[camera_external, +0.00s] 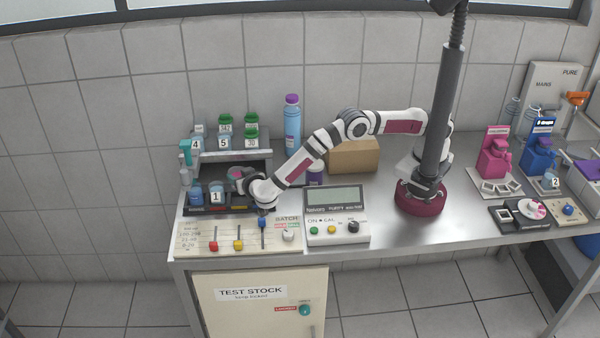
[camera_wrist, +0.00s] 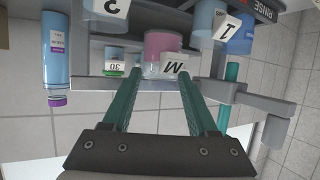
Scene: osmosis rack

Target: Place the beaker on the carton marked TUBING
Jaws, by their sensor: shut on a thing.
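The beaker (camera_wrist: 162,48) holds pink contents and has a white tag, seen turned in the wrist view, like an M or a sideways 3. My gripper (camera_wrist: 157,72) is shut on it, one teal finger on each side. In the external view my gripper (camera_external: 240,181) is low at the front of the rack, and the pink beaker (camera_external: 235,173) is partly hidden there. A plain brown carton (camera_external: 355,157) stands at the back of the bench behind my arm. No TUBING mark is readable on it, and its top looks clear.
The rack (camera_external: 238,156) holds beakers tagged 4 and 5 and green-capped jars above, and a beaker tagged 1 (camera_external: 216,195) below. A tall blue bottle (camera_external: 292,125) with a purple cap stands between rack and carton. A meter (camera_external: 337,230) sits in front.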

